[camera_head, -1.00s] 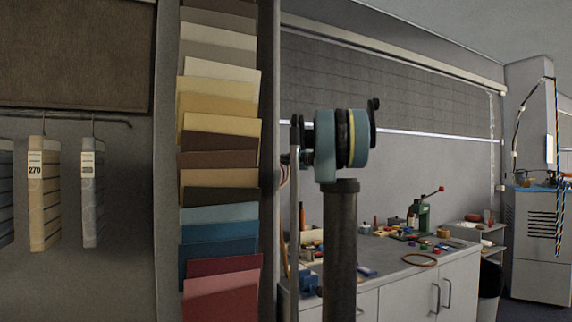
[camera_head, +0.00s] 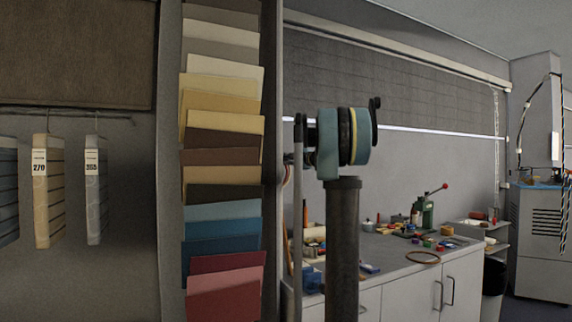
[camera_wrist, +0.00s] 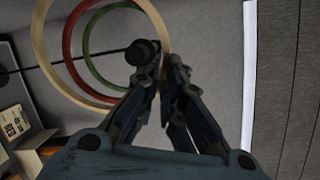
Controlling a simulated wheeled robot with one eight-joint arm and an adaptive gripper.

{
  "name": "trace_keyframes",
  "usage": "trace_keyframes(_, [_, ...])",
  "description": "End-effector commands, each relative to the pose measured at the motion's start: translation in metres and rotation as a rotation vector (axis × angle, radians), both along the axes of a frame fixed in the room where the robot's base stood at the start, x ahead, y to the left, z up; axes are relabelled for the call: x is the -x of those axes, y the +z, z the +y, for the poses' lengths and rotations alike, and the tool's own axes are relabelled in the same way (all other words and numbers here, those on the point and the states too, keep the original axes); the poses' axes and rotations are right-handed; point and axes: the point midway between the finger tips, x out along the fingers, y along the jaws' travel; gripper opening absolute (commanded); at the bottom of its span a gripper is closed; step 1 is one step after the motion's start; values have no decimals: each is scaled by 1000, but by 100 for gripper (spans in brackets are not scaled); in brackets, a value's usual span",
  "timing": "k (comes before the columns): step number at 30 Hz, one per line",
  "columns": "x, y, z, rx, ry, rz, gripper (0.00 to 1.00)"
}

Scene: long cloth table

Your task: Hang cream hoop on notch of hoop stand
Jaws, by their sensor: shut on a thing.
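In the wrist view, my gripper (camera_wrist: 162,58) is shut on the cream hoop (camera_wrist: 157,20), whose rim runs between the fingertips. The hoop's big ring reaches up and left, partly out of frame. A thin dark rod (camera_wrist: 60,64), seemingly part of the hoop stand, crosses from the left and ends in a dark round knob (camera_wrist: 143,52) beside the left fingertip. A red hoop (camera_wrist: 67,45) and a green hoop (camera_wrist: 86,42) appear inside the cream hoop's outline. I cannot tell how they hang, or where the notch is. The head view shows neither my fingertips nor the hoops.
In the head view, a workbench (camera_head: 405,268) with small tools and a brown ring (camera_head: 423,257) stands right of my arm. A rack of colour swatches (camera_head: 222,130) and hanging sample boards (camera_head: 48,190) are at left. A grey machine (camera_head: 540,240) stands far right.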

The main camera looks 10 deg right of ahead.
Motion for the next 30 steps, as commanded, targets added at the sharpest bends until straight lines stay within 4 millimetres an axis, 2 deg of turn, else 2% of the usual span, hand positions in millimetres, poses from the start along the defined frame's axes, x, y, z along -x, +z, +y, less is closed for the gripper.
trace_keyframes(1, [1,-1,6,1,12,1,0])
trace_keyframes(4, [1,-1,6,1,12,0,0])
trace_keyframes(5, [1,-1,6,1,12,0,14])
trace_keyframes(7, [1,0,6,1,12,0,30])
trace_keyframes(20, [6,1,2,-1,10,-1,31])
trace_keyframes(25, [22,0,-11,-1,6,0,31])
trace_keyframes(30, [49,0,-31,-1,2,1,31])
